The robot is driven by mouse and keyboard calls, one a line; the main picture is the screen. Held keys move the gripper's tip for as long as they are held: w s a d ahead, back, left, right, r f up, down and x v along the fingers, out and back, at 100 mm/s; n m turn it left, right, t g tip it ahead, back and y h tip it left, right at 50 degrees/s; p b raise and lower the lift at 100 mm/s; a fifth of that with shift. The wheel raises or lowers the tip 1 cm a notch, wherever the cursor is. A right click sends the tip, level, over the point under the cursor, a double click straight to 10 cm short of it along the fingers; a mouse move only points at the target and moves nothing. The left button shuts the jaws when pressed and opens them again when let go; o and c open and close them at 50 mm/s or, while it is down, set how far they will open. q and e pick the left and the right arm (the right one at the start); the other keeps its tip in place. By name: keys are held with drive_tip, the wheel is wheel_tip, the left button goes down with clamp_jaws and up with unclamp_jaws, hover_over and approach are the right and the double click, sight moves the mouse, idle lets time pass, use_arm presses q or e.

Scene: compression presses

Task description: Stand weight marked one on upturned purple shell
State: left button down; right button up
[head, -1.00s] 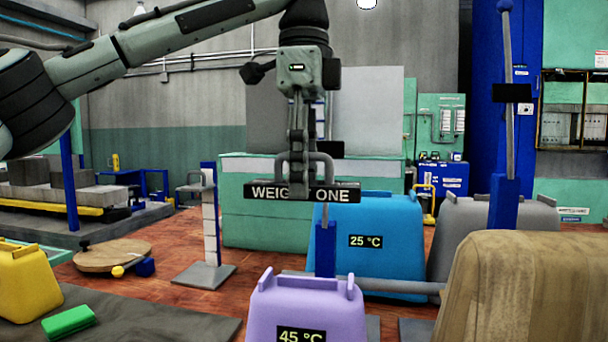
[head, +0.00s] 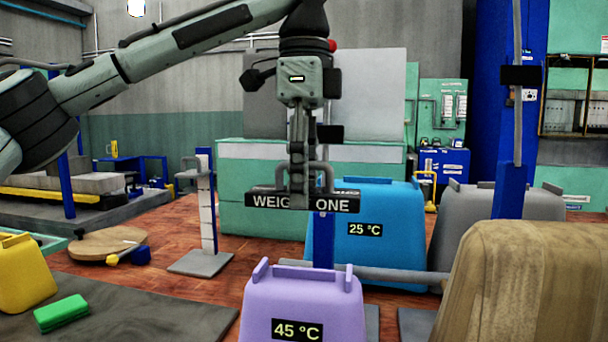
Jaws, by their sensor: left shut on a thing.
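The weight (head: 267,201) is a dark bar with a grey handle and the words "WEIGHT ONE", partly covered by my gripper. My left gripper (head: 299,192) points down and is shut on the weight's handle. It holds the weight level in the air, just above the purple shell in the picture. The upturned purple shell (head: 303,302) stands at the bottom centre, with raised lugs on its top and a "45 °C" label. A gap shows between the weight and the shell's top. My right gripper is not in view.
A blue shell (head: 400,245) marked "25 °C" and a grey shell (head: 468,225) stand behind. A yellow shell (head: 22,275) and a green block (head: 61,313) are at left. A blue post (head: 508,190) rises at right.

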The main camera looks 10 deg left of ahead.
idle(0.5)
use_arm(q)
hover_over(304, 270)
drive_tip(key=shift+f, duration=4)
drive_tip(key=shift+f, duration=0.7)
drive_tip(key=c, duration=0.8)
unclamp_jaws()
drive_tip(key=shift+o, duration=0.6)
drive_tip(key=shift+f, duration=0.2)
wheel_tip(304, 270, up, 12)
drive_tip(key=shift+r, duration=0.15)
